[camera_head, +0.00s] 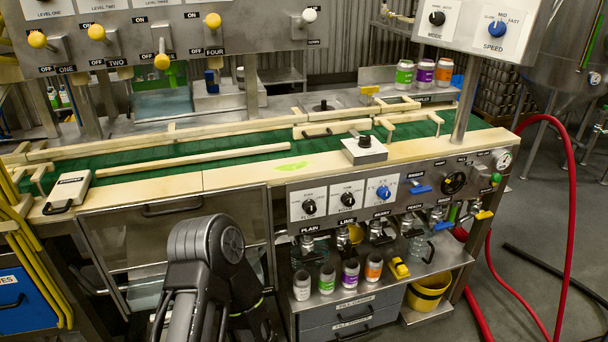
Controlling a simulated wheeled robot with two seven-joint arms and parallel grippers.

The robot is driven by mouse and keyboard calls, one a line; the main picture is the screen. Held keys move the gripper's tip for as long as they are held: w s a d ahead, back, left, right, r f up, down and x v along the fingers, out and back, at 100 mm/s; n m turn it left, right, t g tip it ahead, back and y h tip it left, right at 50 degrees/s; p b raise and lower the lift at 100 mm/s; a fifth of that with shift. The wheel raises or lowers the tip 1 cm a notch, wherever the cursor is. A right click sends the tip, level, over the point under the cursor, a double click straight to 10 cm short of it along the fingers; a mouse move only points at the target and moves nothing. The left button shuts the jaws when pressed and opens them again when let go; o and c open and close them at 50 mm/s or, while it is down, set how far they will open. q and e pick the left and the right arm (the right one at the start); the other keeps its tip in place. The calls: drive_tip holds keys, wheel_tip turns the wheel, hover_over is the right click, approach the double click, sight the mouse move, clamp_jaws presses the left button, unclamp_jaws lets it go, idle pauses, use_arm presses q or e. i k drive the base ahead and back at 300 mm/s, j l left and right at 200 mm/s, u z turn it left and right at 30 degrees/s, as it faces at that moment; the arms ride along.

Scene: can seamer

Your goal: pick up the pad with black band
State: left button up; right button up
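A cream pad-like block (68,191) with a dark strip near its top and a black loop handle at its lower end lies at the left end of the wooden counter ledge (130,189), beside the green conveyor belt (110,171). I take this for the pad with black band, but the dark strip is small and I cannot make out its detail. It lies flat and nothing touches it from above. A dark grey arm link of mine rises at the bottom centre-left, to the right of the pad and well apart from it. Neither gripper shows in this view.
A cream rail (195,160) lies along the belt. A grey box with a black knob (364,149) stands on the ledge. Several small jars (350,272) stand on the lower shelf. Yellow bars (30,255) stand at the left edge, below the pad.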

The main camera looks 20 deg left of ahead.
sight(397, 266)
drive_tip(key=i+l+u, duration=0.1)
drive_tip(key=u, duration=0.9)
drive_tip(key=i+l+u, duration=0.15)
drive_tip(key=l+u, duration=0.3)
drive_tip(key=l, duration=0.25)
drive_tip(key=l+u, duration=0.45)
drive_tip(key=l, duration=0.9)
drive_tip(key=i, duration=0.05)
